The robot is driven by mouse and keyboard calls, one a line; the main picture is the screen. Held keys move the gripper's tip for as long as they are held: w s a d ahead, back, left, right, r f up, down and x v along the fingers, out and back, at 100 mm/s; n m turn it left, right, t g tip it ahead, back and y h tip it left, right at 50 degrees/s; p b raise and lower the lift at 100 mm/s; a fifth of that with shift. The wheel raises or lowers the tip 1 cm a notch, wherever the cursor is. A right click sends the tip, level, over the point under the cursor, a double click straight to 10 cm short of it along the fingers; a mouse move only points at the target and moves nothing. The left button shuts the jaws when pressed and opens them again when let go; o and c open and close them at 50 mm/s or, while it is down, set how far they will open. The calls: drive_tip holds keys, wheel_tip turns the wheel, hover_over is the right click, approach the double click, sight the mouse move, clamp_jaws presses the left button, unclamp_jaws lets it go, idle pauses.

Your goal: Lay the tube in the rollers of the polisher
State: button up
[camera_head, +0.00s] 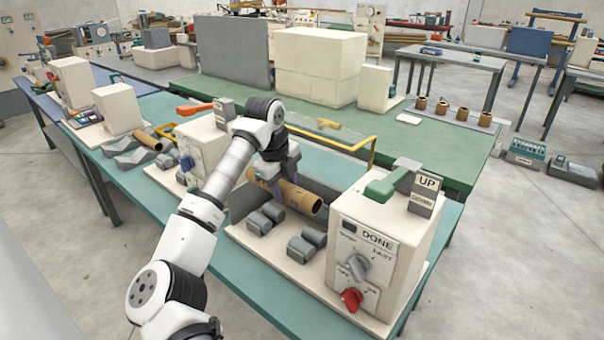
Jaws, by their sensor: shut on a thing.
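A brown cardboard tube (298,199) is held by my gripper (282,186), which is shut around its left part. The tube slants down to the right, its open end facing right. It appears above the cream base plate (290,262), behind grey rounded blocks (266,217) and (307,244). A cream machine housing (380,240) stands at the plate's right end, with a "DONE" label, a grey dial, a red knob and an "UP"/"DOWN" sign. I cannot tell whether the tube touches the rollers; my arm and gripper hide part of this area.
A second cream machine (203,146) with an orange handle stands left of my arm. Another tube (148,139) lies beside grey V-shaped blocks (130,158). A yellow-framed clear guard (330,137) rises behind my gripper. Several short tubes (441,108) stand on the far table.

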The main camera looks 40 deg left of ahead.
drive_tip(key=shift+w+a+f, duration=0.2)
drive_tip(key=shift+w+f, duration=0.6)
drive_tip(key=shift+f, duration=0.1)
drive_tip(key=shift+s+f+b, duration=0.1)
drive_tip(key=shift+f+b, duration=0.25)
drive_tip(key=shift+f, duration=0.05)
drive_tip(key=shift+s+f+b+x, duration=0.1)
drive_tip(key=shift+s+b+x, duration=0.25)
drive_tip(key=shift+b+x, duration=0.8)
drive_tip(key=shift+s+f+b+x, duration=0.1)
drive_tip(key=shift+s+b+x, duration=0.4)
drive_tip(key=shift+x, duration=1.15)
drive_tip(key=shift+s+f+b+x, duration=0.1)
drive_tip(key=shift+s+b+x, duration=0.05)
drive_tip(key=shift+b+x, duration=1.05)
drive_tip(key=shift+f, duration=0.15)
drive_tip(key=o, duration=1.1)
drive_tip(key=shift+c, duration=0.2)
